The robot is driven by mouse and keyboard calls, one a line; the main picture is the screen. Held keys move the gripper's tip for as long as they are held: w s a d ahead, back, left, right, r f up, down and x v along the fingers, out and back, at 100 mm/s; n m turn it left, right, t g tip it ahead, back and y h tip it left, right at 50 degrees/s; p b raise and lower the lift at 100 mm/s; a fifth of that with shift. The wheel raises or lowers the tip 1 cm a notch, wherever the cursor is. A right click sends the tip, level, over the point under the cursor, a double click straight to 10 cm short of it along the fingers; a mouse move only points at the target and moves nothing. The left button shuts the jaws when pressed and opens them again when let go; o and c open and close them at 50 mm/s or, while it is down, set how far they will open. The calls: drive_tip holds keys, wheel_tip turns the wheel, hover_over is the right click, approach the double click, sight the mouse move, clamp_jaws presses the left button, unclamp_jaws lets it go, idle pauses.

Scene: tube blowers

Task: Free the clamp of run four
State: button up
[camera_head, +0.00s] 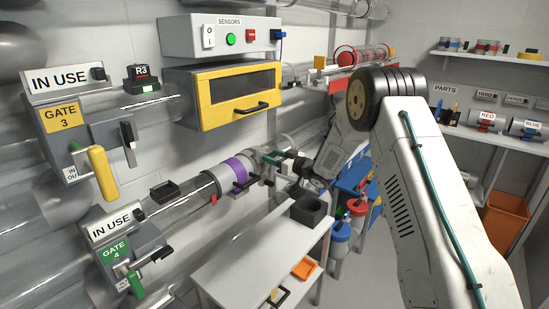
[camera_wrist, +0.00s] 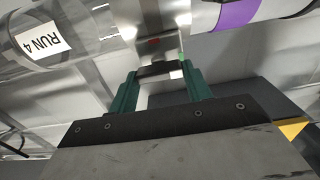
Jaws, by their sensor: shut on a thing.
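Run four's clear tube (camera_head: 205,188) crosses the head view below the sensor box, with a purple band (camera_head: 234,172) on it. The wrist view shows the "RUN 4" label (camera_wrist: 37,42) on the tube and the purple band (camera_wrist: 238,12). A pale clamp (camera_wrist: 155,20) sits around the tube between them, with a small red mark and a dark handle (camera_wrist: 157,70). My gripper (camera_head: 272,158) reaches the tube just right of the purple band. In the wrist view its green fingers (camera_wrist: 160,76) are shut on the dark handle. The clamp's far side is hidden.
The gate 4 box (camera_head: 130,252) with its "IN USE" sign stands left on the same run. A yellow-framed cabinet (camera_head: 225,95) hangs above.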

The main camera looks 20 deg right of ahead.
drive_tip(key=shift+n, duration=0.3)
drive_tip(key=n, duration=0.4)
drive_tip(key=shift+s+a+f+n, duration=0.1)
drive_tip(key=shift+f+n, duration=0.05)
drive_tip(key=shift+n, duration=3.15)
drive_tip(key=shift+s+a+f+n, duration=0.1)
drive_tip(key=shift+f+n, duration=0.05)
drive_tip(key=shift+n, duration=3.15)
drive_tip(key=o, duration=1)
